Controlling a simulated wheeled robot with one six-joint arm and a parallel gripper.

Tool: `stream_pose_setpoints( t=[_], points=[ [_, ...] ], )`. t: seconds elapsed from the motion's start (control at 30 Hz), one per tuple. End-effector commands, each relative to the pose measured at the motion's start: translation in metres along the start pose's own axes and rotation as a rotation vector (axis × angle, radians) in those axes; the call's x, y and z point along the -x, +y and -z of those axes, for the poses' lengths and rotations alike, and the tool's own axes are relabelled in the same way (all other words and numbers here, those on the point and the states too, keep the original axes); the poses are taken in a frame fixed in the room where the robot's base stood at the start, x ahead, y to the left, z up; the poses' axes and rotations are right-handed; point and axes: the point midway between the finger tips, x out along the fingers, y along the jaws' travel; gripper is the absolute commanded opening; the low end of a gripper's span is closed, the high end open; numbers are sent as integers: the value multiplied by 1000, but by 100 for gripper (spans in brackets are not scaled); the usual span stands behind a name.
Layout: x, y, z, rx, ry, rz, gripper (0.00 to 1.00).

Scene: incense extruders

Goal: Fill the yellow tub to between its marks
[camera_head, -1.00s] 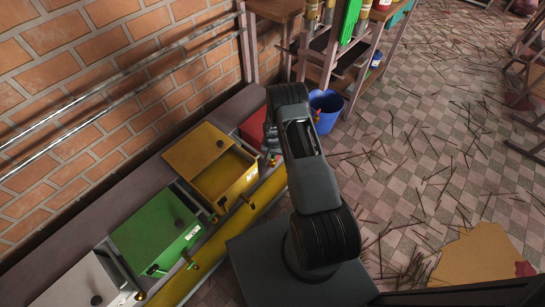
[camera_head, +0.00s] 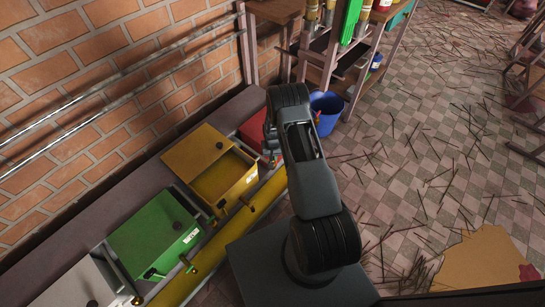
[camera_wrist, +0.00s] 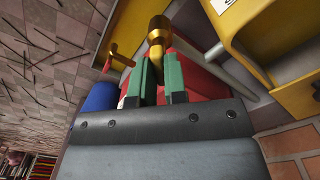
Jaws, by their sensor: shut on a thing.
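The yellow tub (camera_head: 240,188) stands in the row along the brick wall, between the green and red ones. Its lid (camera_head: 197,150) covers the back part, and the front part is open. I cannot read its marks or the level inside. Part of a yellow body, which looks like this tub, shows at the upper right of the wrist view (camera_wrist: 272,45). My gripper (camera_wrist: 157,75), with green fingers, is shut on a brass-coloured tap part (camera_wrist: 157,32) in front of the red tub (camera_wrist: 200,84). In the head view my arm hides most of the gripper.
The green tub (camera_head: 150,240) and a pale tub (camera_head: 75,285) stand to the left. A yellow rail (camera_head: 215,243) runs along their fronts. A blue bucket (camera_head: 327,108) stands beyond the red tub. Thin sticks litter the tiled floor at right.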

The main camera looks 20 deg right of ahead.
Motion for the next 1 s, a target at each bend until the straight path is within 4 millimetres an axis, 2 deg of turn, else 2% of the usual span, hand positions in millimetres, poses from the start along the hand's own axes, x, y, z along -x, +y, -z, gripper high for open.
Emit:
stream_pose_setpoints(
  t=[0.07, 0.1, 0.37, 0.67, 0.77, 1.0],
  points=[
    [0, 1, -1, -1, -3, -1, 0],
    [0, 1, -1, -1, -4, -1, 15],
    [0, 0, -1, 0, -2, 0, 38],
    [5, 0, 0, 0, 0, 0, 38],
    [17, 0, 0, 0, 0, 0, 38],
    [66, 0, 0, -1, 1, 0, 38]
  ],
)
